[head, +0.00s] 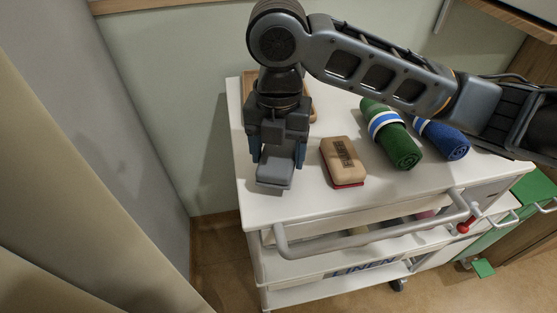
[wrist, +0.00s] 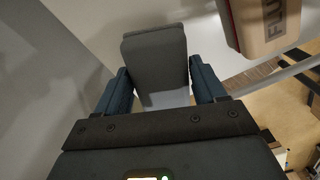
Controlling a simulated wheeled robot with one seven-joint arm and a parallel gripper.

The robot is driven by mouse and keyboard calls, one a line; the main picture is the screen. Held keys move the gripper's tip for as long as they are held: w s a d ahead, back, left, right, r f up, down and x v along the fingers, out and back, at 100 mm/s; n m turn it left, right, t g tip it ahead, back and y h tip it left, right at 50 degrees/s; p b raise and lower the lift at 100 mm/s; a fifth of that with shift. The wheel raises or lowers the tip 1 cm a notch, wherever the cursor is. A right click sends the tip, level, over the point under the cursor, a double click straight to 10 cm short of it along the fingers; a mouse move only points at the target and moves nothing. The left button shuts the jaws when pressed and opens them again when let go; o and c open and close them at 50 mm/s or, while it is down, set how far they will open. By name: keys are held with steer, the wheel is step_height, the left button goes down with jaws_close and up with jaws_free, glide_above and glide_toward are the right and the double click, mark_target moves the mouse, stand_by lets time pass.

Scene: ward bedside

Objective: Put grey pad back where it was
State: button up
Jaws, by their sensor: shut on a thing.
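The grey pad (head: 274,173) is at the left front part of the white cart top (head: 310,204) in the head view. My gripper (head: 277,155) points down and is shut on the pad, with a blue finger on either side of it. In the wrist view the grey pad (wrist: 155,58) sits between the two blue fingers of my gripper (wrist: 157,88). The pad's lower end is at or just above the cart top; I cannot tell whether it touches.
A tan and red block with lettering (head: 343,162) lies right of the pad. A green roll (head: 398,145) and a blue roll (head: 445,139) lie further right. A wooden item (head: 311,105) is partly hidden behind my gripper. A handle rail (head: 375,238) runs along the cart front.

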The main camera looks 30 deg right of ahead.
mark_target(279, 164)
steer(key=shift+f, duration=1.65)
steer(key=o, duration=1)
step_height(279, 164, up, 12)
steer(key=shift+r, duration=0.1)
